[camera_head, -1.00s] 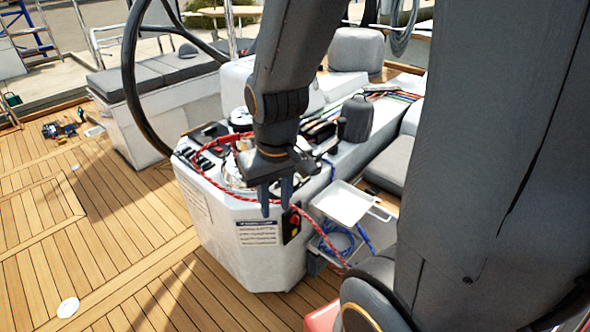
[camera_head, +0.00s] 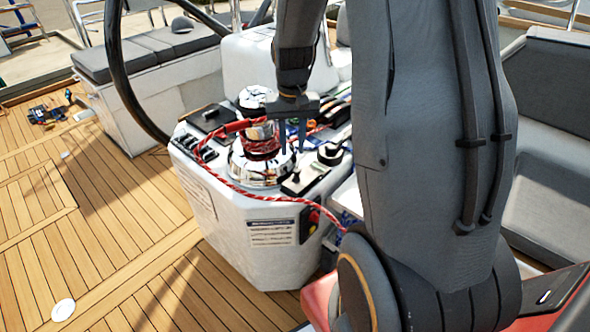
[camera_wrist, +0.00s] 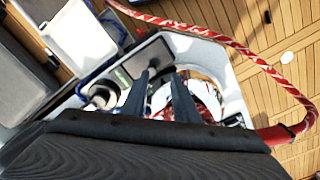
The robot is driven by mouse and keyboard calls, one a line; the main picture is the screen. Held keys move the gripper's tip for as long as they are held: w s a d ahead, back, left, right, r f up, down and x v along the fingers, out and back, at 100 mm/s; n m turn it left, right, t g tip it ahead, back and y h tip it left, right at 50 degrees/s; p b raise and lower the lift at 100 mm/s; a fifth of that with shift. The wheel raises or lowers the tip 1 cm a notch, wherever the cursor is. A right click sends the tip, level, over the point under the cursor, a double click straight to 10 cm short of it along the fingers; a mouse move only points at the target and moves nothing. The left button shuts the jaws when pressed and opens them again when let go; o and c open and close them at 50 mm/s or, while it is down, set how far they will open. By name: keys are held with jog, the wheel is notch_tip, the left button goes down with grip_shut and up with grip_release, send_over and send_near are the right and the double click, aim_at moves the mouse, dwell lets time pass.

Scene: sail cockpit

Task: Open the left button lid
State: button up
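A small dark panel (camera_head: 305,180) lies on the near top edge of the white console, right of the chrome winch (camera_head: 262,165). In the wrist view the dark panel (camera_wrist: 148,58) is just beyond my fingertips. I cannot make out separate left and right button lids on it, nor whether any lid is open. My gripper (camera_head: 293,143) points down over the console, beside the winch. In the wrist view its two fingers (camera_wrist: 162,76) are apart with nothing between them. I cannot tell whether either finger touches anything.
A red rope (camera_head: 262,194) wraps the winch and hangs across the console's front. A round black-and-white knob (camera_head: 330,153) stands just right of the panel. The steering wheel (camera_head: 118,70) rises at the left. A white tray (camera_wrist: 82,33) shows in the wrist view. The wooden deck is open at left.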

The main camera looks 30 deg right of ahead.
aim_at(297, 170)
jog(key=shift+w+d+f+m, duration=0.15)
jog(key=shift+w+d+f, duration=0.25)
jog(key=shift+d+f, duration=0.2)
jog(key=shift+w+d+f+m, duration=0.15)
jog(key=shift+w+d+f, duration=0.3)
jog(key=shift+d, duration=0.1)
jog(key=shift+f+p, duration=0.45)
jog(key=shift+f, duration=3.4)
jog(key=shift+c, duration=0.2)
grip_shut()
